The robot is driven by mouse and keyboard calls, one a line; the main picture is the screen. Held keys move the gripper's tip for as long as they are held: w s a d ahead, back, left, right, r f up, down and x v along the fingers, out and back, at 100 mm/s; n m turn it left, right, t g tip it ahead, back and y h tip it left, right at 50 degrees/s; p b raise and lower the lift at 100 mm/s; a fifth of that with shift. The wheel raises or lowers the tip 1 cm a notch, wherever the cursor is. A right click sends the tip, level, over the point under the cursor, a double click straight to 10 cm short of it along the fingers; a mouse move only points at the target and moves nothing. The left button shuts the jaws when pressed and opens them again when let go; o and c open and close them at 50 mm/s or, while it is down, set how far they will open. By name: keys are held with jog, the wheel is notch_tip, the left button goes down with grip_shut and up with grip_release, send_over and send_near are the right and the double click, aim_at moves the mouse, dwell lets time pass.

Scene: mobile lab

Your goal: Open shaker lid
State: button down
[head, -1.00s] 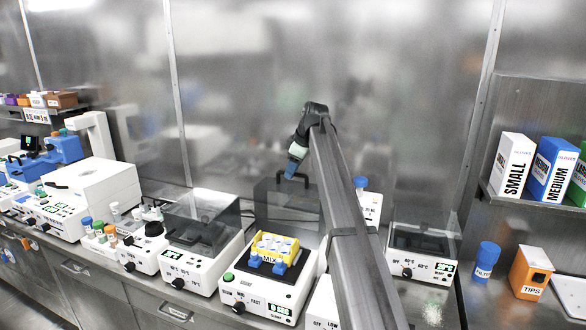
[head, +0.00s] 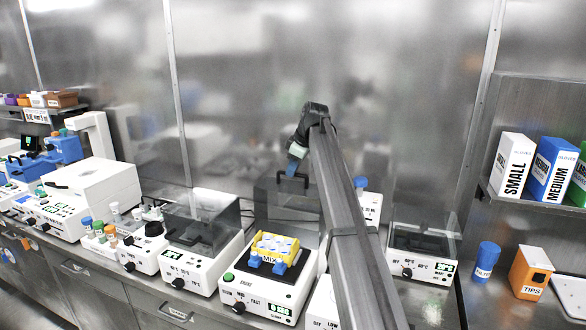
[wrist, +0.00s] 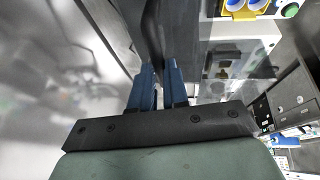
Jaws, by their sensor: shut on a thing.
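The shaker (head: 252,300) is a white box on the bench with a yellow rack marked MIX (head: 275,248) on its dark platform. Its see-through smoky lid (head: 278,205) stands raised, roughly upright, at the back of the shaker. My gripper (head: 294,168) is at the lid's top edge, at the dark handle (head: 291,180). In the wrist view, my gripper's blue fingers (wrist: 156,80) are shut around the dark handle (wrist: 153,35). The yellow rack also shows at the top of the wrist view (wrist: 240,8). My arm hides the area right of the shaker.
A white device with a clear cover (head: 203,240) stands left of the shaker. Another covered device (head: 420,252) stands to the right. A tip box (head: 530,272) and a blue cup (head: 485,260) are further right. The metal wall is close behind the lid.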

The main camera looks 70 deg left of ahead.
aim_at(288, 192)
jog(key=shift+t+y, duration=0.3)
jog(key=shift+t, duration=0.1)
jog(key=s+d, duration=0.3)
jog(key=shift+s+d+r, duration=0.15)
jog(key=shift+d+r, duration=0.05)
jog(key=shift+r, duration=0.15)
jog(key=shift+a, duration=0.1)
jog(key=c, duration=1.1)
grip_release()
jog(key=v, duration=1.3)
jog(key=shift+d+r, duration=0.2)
jog(key=shift+r, duration=0.15)
